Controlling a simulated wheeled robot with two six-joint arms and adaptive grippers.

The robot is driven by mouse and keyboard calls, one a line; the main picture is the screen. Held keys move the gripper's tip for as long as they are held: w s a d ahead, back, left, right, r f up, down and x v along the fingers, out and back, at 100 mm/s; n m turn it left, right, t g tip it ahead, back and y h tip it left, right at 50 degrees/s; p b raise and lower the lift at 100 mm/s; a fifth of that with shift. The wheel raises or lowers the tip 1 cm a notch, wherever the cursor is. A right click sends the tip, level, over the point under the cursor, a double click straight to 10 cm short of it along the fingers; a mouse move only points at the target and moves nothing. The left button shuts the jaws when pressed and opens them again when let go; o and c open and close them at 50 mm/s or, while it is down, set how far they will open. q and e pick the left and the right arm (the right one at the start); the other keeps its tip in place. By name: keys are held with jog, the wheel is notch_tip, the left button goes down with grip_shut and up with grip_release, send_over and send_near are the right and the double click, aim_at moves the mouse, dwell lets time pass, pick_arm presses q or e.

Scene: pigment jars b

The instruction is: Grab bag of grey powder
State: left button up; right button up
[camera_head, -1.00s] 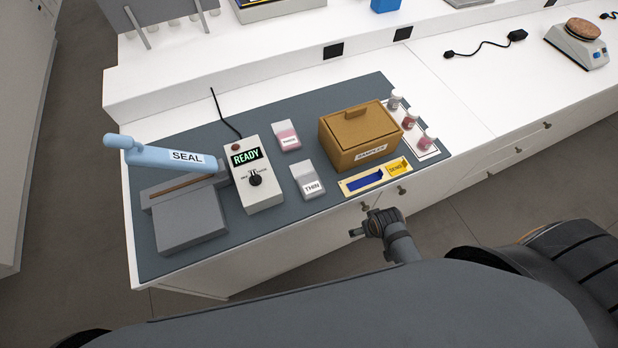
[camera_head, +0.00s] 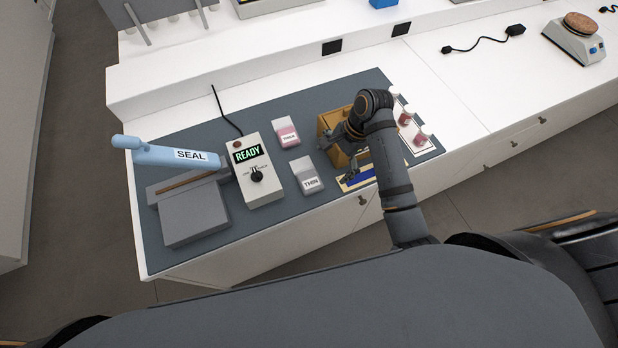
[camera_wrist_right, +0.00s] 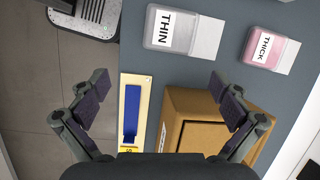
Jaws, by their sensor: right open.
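A clear bag of grey-white powder labelled THIN (camera_head: 307,175) lies on the dark grey mat (camera_head: 225,135), right of the READY control box. It also shows at the top of the right wrist view (camera_wrist_right: 184,33). My right gripper (camera_head: 332,142) is above the mat, over the left side of the brown box, right of the THIN bag. In the right wrist view my right gripper's fingers (camera_wrist_right: 158,88) are spread wide with nothing between them, and the bag lies beyond the fingertips. A bag of pink powder labelled THICK (camera_head: 286,133) lies behind the THIN bag. My left gripper is not in view.
The brown box (camera_wrist_right: 190,115) is partly hidden by my right arm. A yellow-edged card with a blue strip (camera_wrist_right: 131,110) lies beside it. Jars (camera_head: 420,139) stand on a white card at right. The control box (camera_head: 256,172) and SEAL press (camera_head: 195,215) stand at left.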

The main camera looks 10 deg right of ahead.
jog(key=w+a+r+m, duration=0.1)
jog(key=r+m, duration=0.1)
jog(key=p, duration=0.1)
send_near(309, 179)
notch_tip(309, 179, down, 3)
jog(key=shift+r+g+y, duration=0.1)
jog(key=shift+g+y, duration=0.2)
jog(key=shift+y, duration=0.1)
jog(key=shift+a+f, duration=0.1)
jog(key=shift+f, duration=0.25)
jog(key=shift+a+f+p, duration=0.2)
jog(key=shift+p, duration=0.15)
jog(key=p+x, duration=0.1)
jog(key=x, duration=0.3)
jog(key=shift+a+r, duration=0.1)
jog(key=shift+a+f, duration=0.1)
jog(key=shift+f, duration=0.25)
jog(key=c, duration=1.1)
